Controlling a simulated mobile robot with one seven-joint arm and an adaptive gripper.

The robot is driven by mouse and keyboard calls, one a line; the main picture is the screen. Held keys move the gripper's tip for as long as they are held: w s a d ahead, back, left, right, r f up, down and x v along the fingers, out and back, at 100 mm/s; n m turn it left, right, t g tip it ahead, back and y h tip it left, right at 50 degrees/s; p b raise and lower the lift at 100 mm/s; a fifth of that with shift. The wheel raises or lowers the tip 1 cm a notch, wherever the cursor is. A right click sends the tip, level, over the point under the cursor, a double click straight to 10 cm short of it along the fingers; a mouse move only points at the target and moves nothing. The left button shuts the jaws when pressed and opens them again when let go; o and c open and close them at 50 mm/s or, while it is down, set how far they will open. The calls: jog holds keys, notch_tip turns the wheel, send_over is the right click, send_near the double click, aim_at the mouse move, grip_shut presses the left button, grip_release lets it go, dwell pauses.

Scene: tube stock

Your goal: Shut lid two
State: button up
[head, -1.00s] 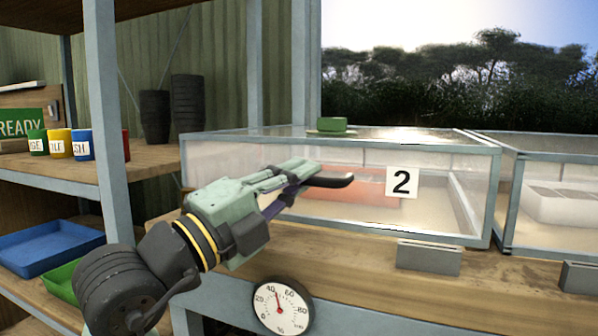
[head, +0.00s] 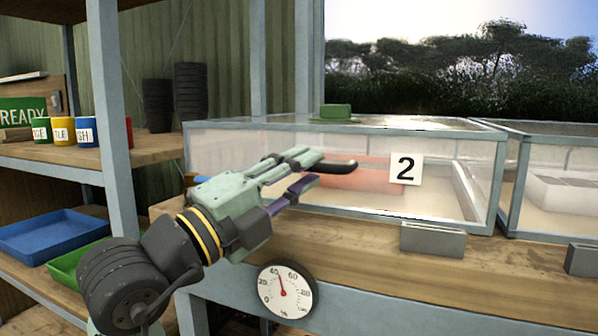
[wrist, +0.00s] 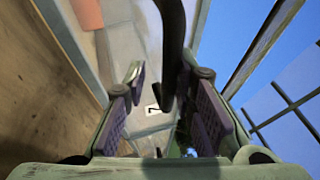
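Box two is a glass case with a grey metal frame (head: 330,218) on the wooden bench, with a white tag "2" (head: 406,169) on its front. Its glass lid (head: 400,122) looks flat on the frame, with no gap that I can make out. A curved black bar (head: 338,167) shows at the box's front, and also in the wrist view (wrist: 172,45). My gripper (head: 318,167) is in front of the box, left of the tag. Its purple-padded fingers (wrist: 165,105) are apart, with the black bar between them and clear of both pads. How the bar is attached is hidden.
A green block (head: 335,111) sits on the lid. Another glass case (head: 560,200) stands close on the right. Shelves with cups and blue (head: 50,234) and green trays are at left.

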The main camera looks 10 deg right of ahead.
jog(key=v, duration=1.2)
